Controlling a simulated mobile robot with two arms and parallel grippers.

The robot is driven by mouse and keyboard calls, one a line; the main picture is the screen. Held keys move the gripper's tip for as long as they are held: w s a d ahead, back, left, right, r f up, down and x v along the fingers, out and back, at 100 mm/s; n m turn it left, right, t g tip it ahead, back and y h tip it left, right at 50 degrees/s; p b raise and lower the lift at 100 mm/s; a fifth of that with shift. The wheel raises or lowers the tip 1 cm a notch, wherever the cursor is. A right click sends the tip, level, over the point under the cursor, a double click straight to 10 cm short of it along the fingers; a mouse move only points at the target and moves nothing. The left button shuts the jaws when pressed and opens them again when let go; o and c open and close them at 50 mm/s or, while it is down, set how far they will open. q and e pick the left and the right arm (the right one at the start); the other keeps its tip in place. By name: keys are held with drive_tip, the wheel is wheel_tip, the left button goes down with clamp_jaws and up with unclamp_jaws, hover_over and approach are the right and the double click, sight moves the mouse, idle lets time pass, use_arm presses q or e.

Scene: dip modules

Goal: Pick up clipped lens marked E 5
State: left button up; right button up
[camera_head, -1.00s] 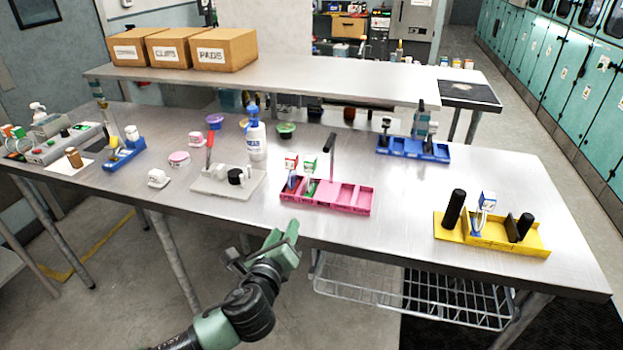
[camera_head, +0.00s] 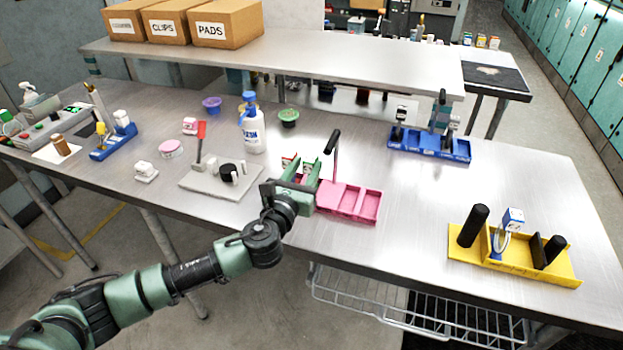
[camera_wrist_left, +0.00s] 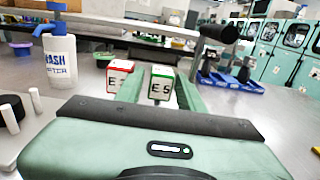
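The lens marked E 5 (camera_wrist_left: 161,86) has a white face and green top in the left wrist view. It stands ahead of my left gripper (camera_wrist_left: 160,88), between the lines of its two fingers. A similar red-topped lens (camera_wrist_left: 118,78) stands just left of it, outside the fingers. Whether the fingers touch the E 5 lens cannot be told. My right gripper is not in view.
A black-handled post (camera_head: 333,143) rises from the pink tray, right of the fingers. A white wash bottle (camera_head: 251,130) and a grey plate (camera_head: 200,184) stand to the left. A blue tray (camera_head: 430,146) and a yellow tray (camera_head: 510,262) are to the right.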

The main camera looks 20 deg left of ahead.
sight(314, 156)
use_arm(q)
drive_tip(key=w, duration=0.6)
drive_tip(key=shift+d+f+p, duration=0.2)
drive_tip(key=shift+p, duration=0.2)
drive_tip(key=shift+s, duration=0.1)
clamp_jaws()
